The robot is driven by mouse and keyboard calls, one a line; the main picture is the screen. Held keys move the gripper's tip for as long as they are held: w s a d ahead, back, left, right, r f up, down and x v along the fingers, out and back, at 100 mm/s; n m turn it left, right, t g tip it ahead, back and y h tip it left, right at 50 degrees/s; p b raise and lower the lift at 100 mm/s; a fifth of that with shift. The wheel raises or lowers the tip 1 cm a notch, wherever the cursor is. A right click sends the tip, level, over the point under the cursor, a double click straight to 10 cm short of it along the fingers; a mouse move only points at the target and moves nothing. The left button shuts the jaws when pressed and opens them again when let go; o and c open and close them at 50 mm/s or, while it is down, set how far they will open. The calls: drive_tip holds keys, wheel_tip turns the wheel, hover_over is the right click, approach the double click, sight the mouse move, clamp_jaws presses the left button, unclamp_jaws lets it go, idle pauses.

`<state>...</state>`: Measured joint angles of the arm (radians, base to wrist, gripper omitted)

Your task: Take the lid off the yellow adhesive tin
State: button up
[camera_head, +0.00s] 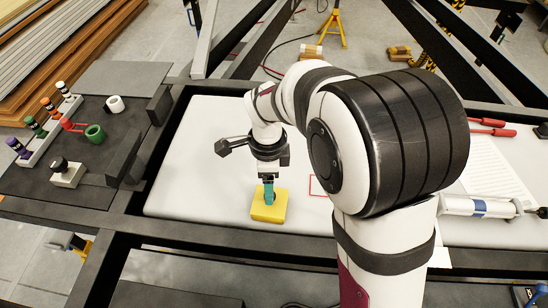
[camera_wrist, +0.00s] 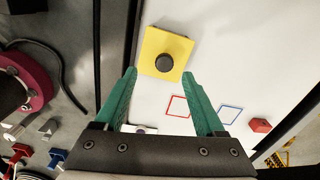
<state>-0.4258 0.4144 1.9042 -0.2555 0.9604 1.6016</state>
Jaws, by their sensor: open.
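The yellow adhesive tin (camera_head: 268,211) is a squarish yellow block on the white panel, just below my gripper. In the wrist view its yellow top (camera_wrist: 154,42) carries a round dark knob (camera_wrist: 165,64), seen from above. The seam between lid and tin cannot be made out. My gripper (camera_head: 268,192) points down over the tin, its teal fingers partly covering it in the head view. In the wrist view my gripper (camera_wrist: 160,73) is open and empty, with the knob a little beyond the fingertips and between their lines.
The white panel (camera_head: 195,155) has free room left of the tin. A red outlined square (camera_wrist: 178,106) and a blue one (camera_wrist: 231,113) are marked on it. A dark board (camera_head: 110,80) with several coloured bottles lies left. A white cartridge (camera_head: 475,206) lies right.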

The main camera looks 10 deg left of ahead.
drive_tip(key=f, duration=0.5)
drive_tip(key=shift+w+f, duration=0.2)
drive_tip(key=shift+w, duration=0.15)
clamp_jaws()
